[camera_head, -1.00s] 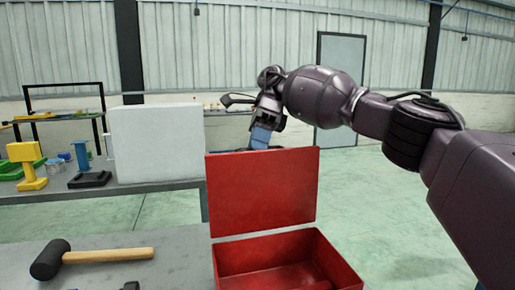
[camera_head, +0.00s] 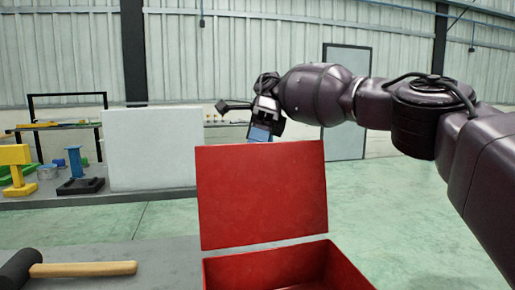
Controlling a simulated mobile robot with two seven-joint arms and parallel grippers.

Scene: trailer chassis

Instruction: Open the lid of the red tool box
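The red tool box (camera_head: 338,272) stands at the bottom of the head view, and its lower part is cut off by the picture edge. Its red lid (camera_head: 262,195) stands upright at the back, and the box is open. My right arm comes in from the right, and its gripper (camera_head: 262,132) is behind the top edge of the lid. The fingertips are partly hidden by the lid, so I cannot tell whether they are open or touch it. My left gripper does not show.
A black-headed mallet with a wooden handle (camera_head: 90,269) lies on the grey table (camera_head: 165,258) left of the box. Behind, a bench holds a white panel (camera_head: 152,148), a yellow item (camera_head: 17,170) and a black and blue item (camera_head: 78,172). Green floor is clear at the right.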

